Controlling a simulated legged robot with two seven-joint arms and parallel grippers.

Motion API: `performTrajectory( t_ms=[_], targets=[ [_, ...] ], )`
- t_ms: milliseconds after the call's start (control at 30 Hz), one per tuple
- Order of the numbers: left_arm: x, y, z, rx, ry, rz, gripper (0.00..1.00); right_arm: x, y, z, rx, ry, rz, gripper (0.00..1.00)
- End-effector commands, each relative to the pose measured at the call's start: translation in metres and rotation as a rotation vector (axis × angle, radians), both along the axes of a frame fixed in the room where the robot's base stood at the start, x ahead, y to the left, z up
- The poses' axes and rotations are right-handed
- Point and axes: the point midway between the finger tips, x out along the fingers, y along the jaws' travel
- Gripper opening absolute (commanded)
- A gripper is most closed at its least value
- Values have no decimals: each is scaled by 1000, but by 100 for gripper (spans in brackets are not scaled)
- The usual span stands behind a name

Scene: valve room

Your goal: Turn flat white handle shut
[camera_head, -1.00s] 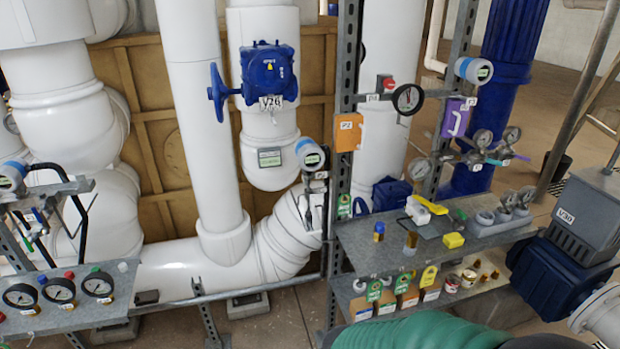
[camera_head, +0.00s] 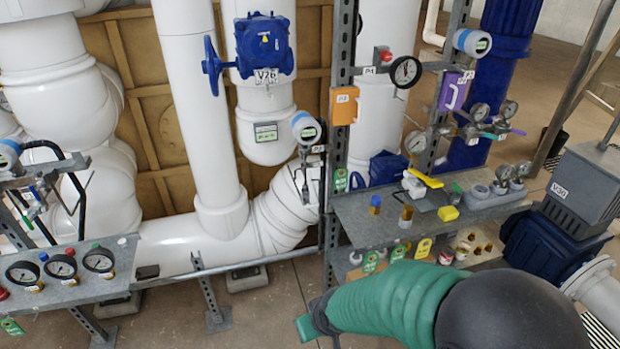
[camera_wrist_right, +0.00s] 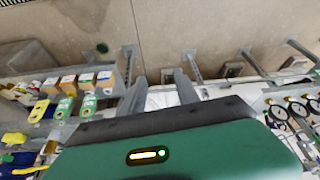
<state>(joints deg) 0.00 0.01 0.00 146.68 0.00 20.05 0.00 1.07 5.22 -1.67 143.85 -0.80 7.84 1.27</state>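A white, flat-looking handle shows on the front of a purple box (camera_head: 455,92) on the rack post. I cannot tell whether it is the task's handle. A yellow lever (camera_head: 424,178) on a small white body lies above the shelf. My right arm, in a green sleeve, comes in from the lower right. Its gripper (camera_head: 312,322) is low, in front of the rack and well below the purple box; its fingers are unclear there. In the right wrist view its two grey fingers (camera_wrist_right: 160,76) stand apart with nothing between them. My left gripper is out of view.
A metal shelf (camera_head: 360,228) with small parts stands in the middle right. A gauge panel (camera_head: 70,292) is at lower left. A blue valve V26 (camera_head: 264,45) sits on a white pipe behind.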

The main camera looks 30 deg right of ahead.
Motion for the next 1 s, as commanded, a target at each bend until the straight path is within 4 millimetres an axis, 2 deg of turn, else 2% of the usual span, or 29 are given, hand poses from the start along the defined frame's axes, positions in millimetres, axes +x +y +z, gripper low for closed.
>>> performTrajectory(
  t_ms=[33,67,100,200,300,400,500,667,767,1000],
  targets=[
    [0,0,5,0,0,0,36,33,-15,4,-8,-98,-38,33],
    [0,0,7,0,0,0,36,56,-27,8,-16,-174,-61,33],
    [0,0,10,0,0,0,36,87,-43,15,-28,-285,-90,33],
    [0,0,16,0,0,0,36,153,-88,40,-70,-575,-145,33],
    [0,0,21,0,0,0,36,191,-125,69,-111,-835,-163,33],
    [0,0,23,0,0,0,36,206,-145,93,-140,-1026,-154,33],
    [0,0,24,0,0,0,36,210,-153,107,-152,-1130,-139,33],
    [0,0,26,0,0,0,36,221,-156,112,-155,-1164,-132,33],
    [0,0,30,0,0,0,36,241,-160,113,-153,-1164,-132,33],
    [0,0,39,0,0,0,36,303,-173,113,-155,-1162,-132,33]
  ],
)
